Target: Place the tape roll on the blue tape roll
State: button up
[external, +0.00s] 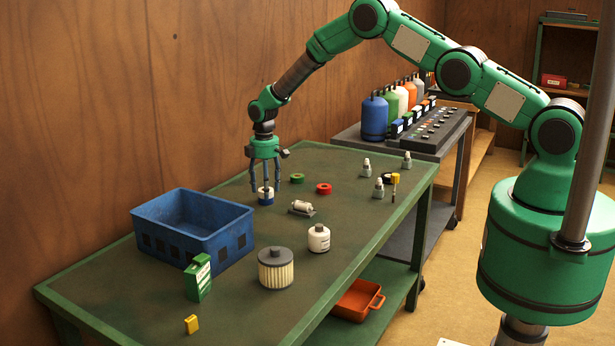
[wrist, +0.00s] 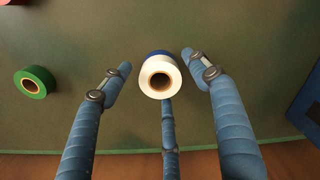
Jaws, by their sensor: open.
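The white tape roll (wrist: 148,77) sits on top of the blue tape roll (wrist: 158,53), of which only a blue edge shows beneath it in the wrist view. In the external view the white roll (external: 262,191) shows above the blue roll (external: 266,201) on the green table. My three-fingered gripper (external: 265,184) is above and around the stack, pointing down. In the wrist view my gripper (wrist: 160,72) is open, with a finger on each side, apart from the white roll. The third finger's tip is close to the roll; I cannot tell whether it touches.
A green tape roll (external: 297,178) and a red tape roll (external: 323,188) lie nearby. A blue crate (external: 190,240) stands to the left. A metal part (external: 301,208), a white bottle (external: 319,238) and a filter (external: 275,268) stand toward the front. A wooden wall runs behind the table.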

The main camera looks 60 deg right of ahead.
notch_tip(320, 180, up, 12)
dwell(0.7)
jog(key=shift+r, duration=0.15)
dwell(0.4)
jog(key=s+a+r+m, duration=0.1)
jog(key=s+r, duration=0.2)
jog(key=r, duration=0.4)
jog(key=s+a+r+t, duration=0.1)
jog(key=s+r, duration=0.2)
jog(key=r, duration=0.5)
jog(key=s+a+r+m, duration=0.1)
jog(key=s+r, duration=0.2)
jog(key=r, duration=0.4)
jog(key=s+a+r+m+t, duration=0.2)
jog(key=s+a+r, duration=0.1)
jog(key=s+r, duration=1.15)
jog(key=s+a+r+m+t, duration=0.1)
jog(key=s+r, duration=0.2)
jog(key=s, duration=0.6)
jog(key=s+a+r, duration=0.1)
jog(key=s+r, duration=0.2)
jog(key=s, duration=0.6)
jog(key=s+a+f+m+t, duration=0.1)
jog(key=s+f+m, duration=0.1)
jog(key=s, duration=1.7)
jog(key=shift+f+t, duration=0.3)
jog(key=shift+f, duration=0.3)
